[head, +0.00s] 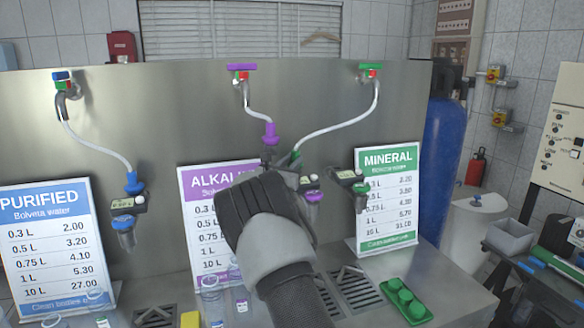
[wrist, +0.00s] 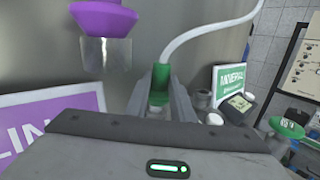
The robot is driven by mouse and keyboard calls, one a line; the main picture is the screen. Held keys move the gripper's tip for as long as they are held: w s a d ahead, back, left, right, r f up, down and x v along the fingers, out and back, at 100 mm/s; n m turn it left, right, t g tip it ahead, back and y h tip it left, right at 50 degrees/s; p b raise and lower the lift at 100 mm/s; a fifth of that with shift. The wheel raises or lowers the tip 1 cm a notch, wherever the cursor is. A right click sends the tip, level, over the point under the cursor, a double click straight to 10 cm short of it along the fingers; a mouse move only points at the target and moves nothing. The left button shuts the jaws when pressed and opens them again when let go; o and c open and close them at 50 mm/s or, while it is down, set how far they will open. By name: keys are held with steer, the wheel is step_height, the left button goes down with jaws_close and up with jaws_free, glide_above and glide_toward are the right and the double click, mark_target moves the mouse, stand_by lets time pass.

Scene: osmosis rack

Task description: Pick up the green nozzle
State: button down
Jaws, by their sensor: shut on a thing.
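The green nozzle (head: 297,156) is at the end of a white hose (head: 335,125) that runs from the green-handled valve (head: 371,68) on the steel panel. My gripper (head: 288,163) is shut on it, up in front of the panel between the ALKALINE and MINERAL signs. In the wrist view the green nozzle (wrist: 159,80) sits between the two jaws (wrist: 158,95), with the hose leaving its top. Its lower part is hidden by my gripper.
The purple nozzle (head: 270,133) hangs just left of my gripper, close by. Metered holders with a purple cup (head: 313,196) and a green cup (head: 361,190) are to the right. Bottles (head: 212,300) and a green tray (head: 392,313) stand on the counter below.

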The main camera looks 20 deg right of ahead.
steer(key=shift+m+t+h, duration=0.6)
steer(key=shift+m+h, duration=0.1)
steer(key=shift+m, duration=0.2)
steer(key=s+r+b, duration=0.1)
steer(key=s+r, duration=0.1)
steer(key=s+r+b, duration=0.1)
steer(key=s+r, duration=0.1)
steer(key=r, duration=0.1)
steer(key=shift+s+r, duration=0.1)
steer(key=shift+r, duration=0.2)
steer(key=s+b, duration=0.3)
steer(key=s, duration=1.3)
steer(key=s+r+n+g+y+p, duration=0.1)
steer(key=s+r+n+p, duration=0.1)
steer(key=r+p, duration=0.4)
steer(key=shift+s+r+g+y, duration=0.3)
steer(key=shift+s+g+y, duration=0.1)
steer(key=shift+s, duration=0.5)
steer(key=shift+f+b, duration=0.1)
steer(key=shift+b, duration=0.2)
